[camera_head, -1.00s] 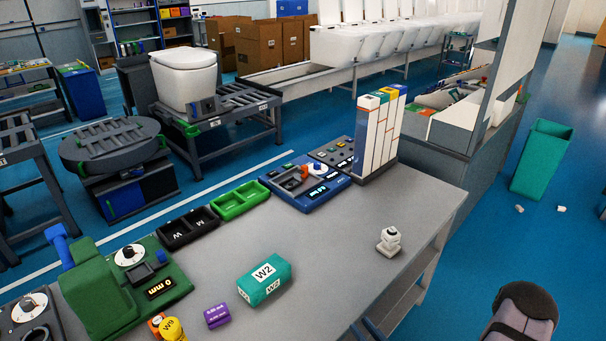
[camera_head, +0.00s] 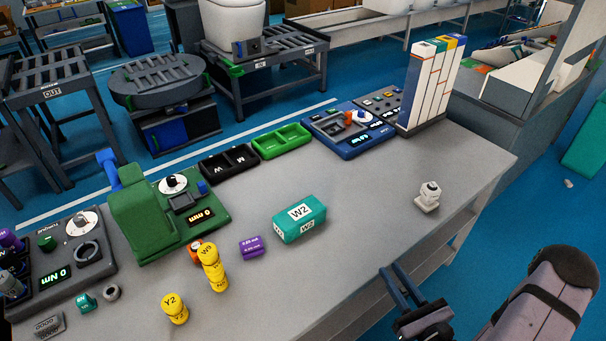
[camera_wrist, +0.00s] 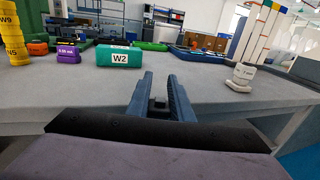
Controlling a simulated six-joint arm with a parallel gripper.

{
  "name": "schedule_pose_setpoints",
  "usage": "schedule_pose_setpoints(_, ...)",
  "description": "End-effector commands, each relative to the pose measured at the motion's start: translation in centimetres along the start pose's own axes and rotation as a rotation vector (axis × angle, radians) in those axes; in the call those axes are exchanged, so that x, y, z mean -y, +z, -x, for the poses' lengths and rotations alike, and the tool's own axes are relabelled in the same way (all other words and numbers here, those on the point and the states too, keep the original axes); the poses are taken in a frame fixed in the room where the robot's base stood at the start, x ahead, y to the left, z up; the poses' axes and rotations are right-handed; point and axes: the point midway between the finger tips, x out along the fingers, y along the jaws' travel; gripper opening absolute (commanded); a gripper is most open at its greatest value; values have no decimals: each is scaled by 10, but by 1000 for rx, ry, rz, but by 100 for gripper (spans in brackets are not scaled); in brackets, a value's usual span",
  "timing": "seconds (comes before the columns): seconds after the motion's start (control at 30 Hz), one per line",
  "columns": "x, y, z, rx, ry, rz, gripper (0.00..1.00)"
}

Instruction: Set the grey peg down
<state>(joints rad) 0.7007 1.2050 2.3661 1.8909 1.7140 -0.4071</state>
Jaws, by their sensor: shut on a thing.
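My gripper (camera_head: 398,272) is at the front edge of the grey table, low at the right of the head view. In the wrist view my gripper (camera_wrist: 160,80) points forward across the table, its two dark blue fingers on either side of a small dark grey piece, which I take to be the grey peg (camera_wrist: 158,103). Only a short blocky part of the peg shows, deep between the fingers. In the head view I cannot make the peg out. The gripper is shut on it, and whether it touches the table is unclear.
The grey table (camera_head: 370,215) has free room in front of the teal W2 box (camera_head: 299,218). A small white stacked part (camera_head: 428,197) stands to the right. Yellow weights (camera_head: 213,266), a purple block (camera_head: 251,247) and a green device (camera_head: 150,220) are left. Black and green trays line the back.

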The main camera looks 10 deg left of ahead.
Motion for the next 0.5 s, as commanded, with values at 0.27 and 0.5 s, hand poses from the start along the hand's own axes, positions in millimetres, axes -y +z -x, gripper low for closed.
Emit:
schedule_pose_setpoints(0.27,20,-14,-40,6,81,14,0)
schedule_pose_setpoints(0.5,26,-2,-88,6,166,14,0)
